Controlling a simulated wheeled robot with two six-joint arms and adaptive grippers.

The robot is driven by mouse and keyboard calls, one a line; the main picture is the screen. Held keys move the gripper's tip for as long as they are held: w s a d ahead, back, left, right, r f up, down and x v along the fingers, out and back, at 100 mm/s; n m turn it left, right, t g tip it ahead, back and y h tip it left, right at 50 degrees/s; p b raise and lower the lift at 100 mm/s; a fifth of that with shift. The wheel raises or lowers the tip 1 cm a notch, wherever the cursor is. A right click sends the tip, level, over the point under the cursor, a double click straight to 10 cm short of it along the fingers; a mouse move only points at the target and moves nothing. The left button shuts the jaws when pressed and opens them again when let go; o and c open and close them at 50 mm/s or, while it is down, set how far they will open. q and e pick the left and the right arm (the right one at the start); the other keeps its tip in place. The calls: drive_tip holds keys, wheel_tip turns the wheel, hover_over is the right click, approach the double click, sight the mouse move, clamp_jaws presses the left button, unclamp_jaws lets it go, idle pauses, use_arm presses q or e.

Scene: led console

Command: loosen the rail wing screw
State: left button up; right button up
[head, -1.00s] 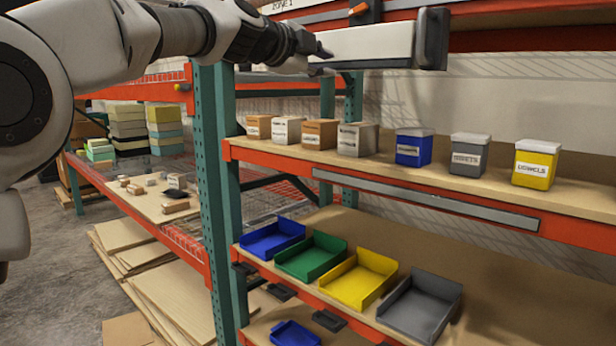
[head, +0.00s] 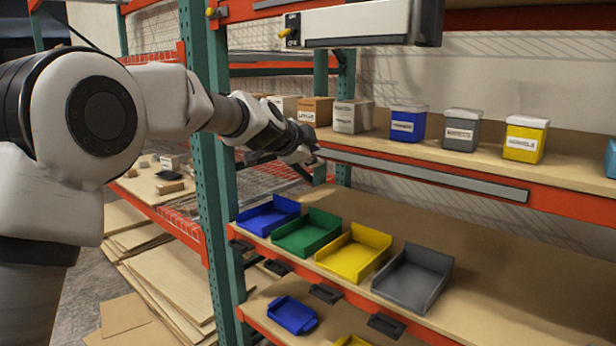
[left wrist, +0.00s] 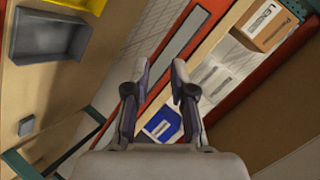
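My left gripper (head: 312,150) is in front of the orange shelf beam, by the left end of its grey rail strip (head: 420,175). In the left wrist view my left gripper (left wrist: 154,80) has its two dark fingers apart, with nothing held between them. The grey strip (left wrist: 182,48) shows beyond the fingers there. A white console bar (head: 355,25) with a dark end block hangs above, apart from the gripper. A small black fitting with a yellow spot (head: 288,32) is at its left end. I cannot tell whether this is the wing screw. My right gripper is not in view.
Boxes and lidded bins, such as a blue bin (head: 408,124), stand on the shelf above the beam. Open trays, such as a yellow tray (head: 354,254), sit on the lower shelf. A green upright post (head: 206,160) stands close to my left arm.

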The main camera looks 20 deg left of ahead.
use_arm(q)
drive_tip(key=shift+n, duration=0.4)
drive_tip(key=f, duration=0.5)
drive_tip(key=shift+s+a, duration=0.2)
drive_tip(key=shift+a, duration=0.05)
drive_tip(key=shift+o, duration=0.3)
